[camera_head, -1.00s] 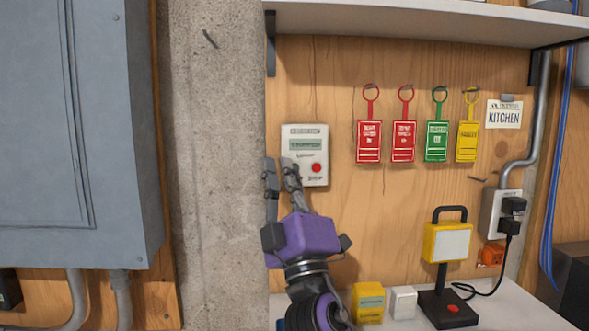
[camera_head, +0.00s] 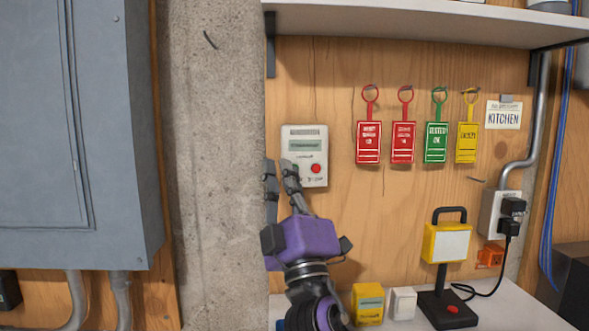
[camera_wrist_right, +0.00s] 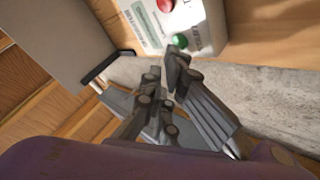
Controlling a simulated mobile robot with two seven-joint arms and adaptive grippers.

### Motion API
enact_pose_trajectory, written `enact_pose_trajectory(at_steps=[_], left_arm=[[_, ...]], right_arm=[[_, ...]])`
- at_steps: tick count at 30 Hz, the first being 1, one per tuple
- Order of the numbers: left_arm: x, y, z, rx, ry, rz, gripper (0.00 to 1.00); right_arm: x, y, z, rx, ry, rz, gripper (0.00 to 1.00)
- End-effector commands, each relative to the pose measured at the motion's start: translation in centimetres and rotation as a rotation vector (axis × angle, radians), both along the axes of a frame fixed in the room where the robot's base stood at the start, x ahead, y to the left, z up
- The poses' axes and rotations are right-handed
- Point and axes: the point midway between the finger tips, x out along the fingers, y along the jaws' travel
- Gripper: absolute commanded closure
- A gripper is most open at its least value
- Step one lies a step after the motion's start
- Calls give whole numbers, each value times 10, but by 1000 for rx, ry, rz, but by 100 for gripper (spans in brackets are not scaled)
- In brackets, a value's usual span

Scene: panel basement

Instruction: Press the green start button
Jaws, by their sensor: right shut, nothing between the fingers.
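A pale control box (camera_head: 318,142) with a small display and a red button (camera_head: 316,168) hangs on the wood panel. The green button (camera_wrist_right: 179,41) shows in the right wrist view, below the red one; in the head view my gripper hides it. My right gripper (camera_head: 279,170), on a purple wrist, is shut and empty at the box's lower left. In the right wrist view one fingertip of the gripper (camera_wrist_right: 166,65) is right beside the green button and overlaps its edge; I cannot tell whether they touch. My left gripper is not in view.
A grey cabinet (camera_head: 70,140) and a concrete pillar (camera_head: 213,200) are on the left. Red, green and yellow tags (camera_head: 436,142) hang to the right. A shelf (camera_head: 420,22) is above. A yellow lamp (camera_head: 446,243) and small boxes stand on the bench below.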

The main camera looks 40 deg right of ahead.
Motion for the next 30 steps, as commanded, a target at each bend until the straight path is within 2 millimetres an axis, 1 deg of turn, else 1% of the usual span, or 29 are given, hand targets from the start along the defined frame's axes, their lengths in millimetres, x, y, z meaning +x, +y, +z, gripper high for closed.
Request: enact_pose_trajectory(at_steps=[4, 14, 24, 30], left_arm=[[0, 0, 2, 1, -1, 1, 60], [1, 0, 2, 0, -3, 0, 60], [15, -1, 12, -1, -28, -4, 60], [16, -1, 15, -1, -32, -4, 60]], right_arm=[[-6, 3, 0, 1, 0, 1, 100], [-7, 5, 0, 1, -1, 2, 100], [-35, 21, 1, 1, -2, 2, 100], [-47, 29, 1, 1, -1, 1, 100]])
